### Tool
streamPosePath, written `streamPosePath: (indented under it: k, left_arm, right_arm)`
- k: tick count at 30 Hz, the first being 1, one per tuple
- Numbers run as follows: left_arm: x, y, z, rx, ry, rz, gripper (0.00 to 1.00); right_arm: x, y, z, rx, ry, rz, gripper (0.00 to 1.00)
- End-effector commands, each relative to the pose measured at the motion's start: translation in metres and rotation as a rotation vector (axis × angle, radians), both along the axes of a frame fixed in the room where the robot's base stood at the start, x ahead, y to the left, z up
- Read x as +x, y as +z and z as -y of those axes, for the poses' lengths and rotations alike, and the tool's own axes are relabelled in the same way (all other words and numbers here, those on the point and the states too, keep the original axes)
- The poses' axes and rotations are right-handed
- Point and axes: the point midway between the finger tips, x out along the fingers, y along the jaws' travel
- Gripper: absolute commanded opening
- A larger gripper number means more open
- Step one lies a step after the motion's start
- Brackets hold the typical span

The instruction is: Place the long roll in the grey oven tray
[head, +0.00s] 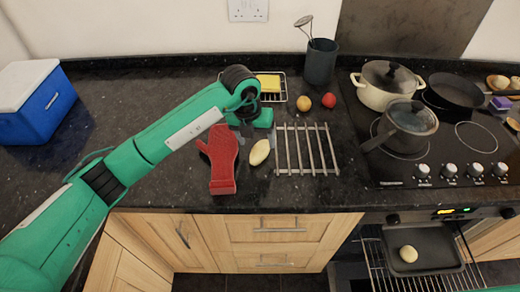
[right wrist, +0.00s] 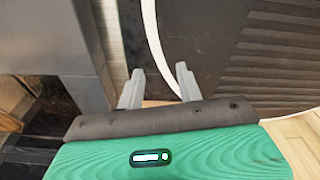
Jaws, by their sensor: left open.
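A pale, elongated roll (head: 260,152) lies on the dark counter between a red oven mitt and a metal rack. The grey oven tray (head: 436,266) sits on the pulled-out oven rack at the lower right, with a pale rounded roll (head: 408,253) in it. My left gripper (head: 250,131) is open above the counter, just behind the elongated roll and apart from it; its fingers are partly hidden by its own body. My right gripper (right wrist: 160,80) is open and empty in the right wrist view, with nothing between its fingers.
The red oven mitt (head: 221,158) lies left of the roll, the metal rack (head: 307,149) right of it. Pots (head: 408,125) stand on the hob. A blue box (head: 36,103) stands far left.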

Motion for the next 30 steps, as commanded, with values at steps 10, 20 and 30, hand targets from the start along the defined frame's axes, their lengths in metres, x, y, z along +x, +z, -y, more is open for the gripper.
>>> streamPosePath:
  k: [10,20,30]
  left_arm:
    - [0.001,-0.04,0.008,0.001,0.0,-0.003,0.69]
    - [0.002,-0.041,0.008,0.001,-0.001,-0.001,0.5]
    - [0.002,-0.041,0.008,0.001,0.0,-0.001,0.17]
  right_arm:
    - [0.0,0.019,0.0,0.0,0.0,0.0,0.36]
    - [0.0,0.018,0.001,-0.001,0.001,0.0,0.36]
    - [0.0,0.019,0.003,-0.003,0.001,0.0,0.36]
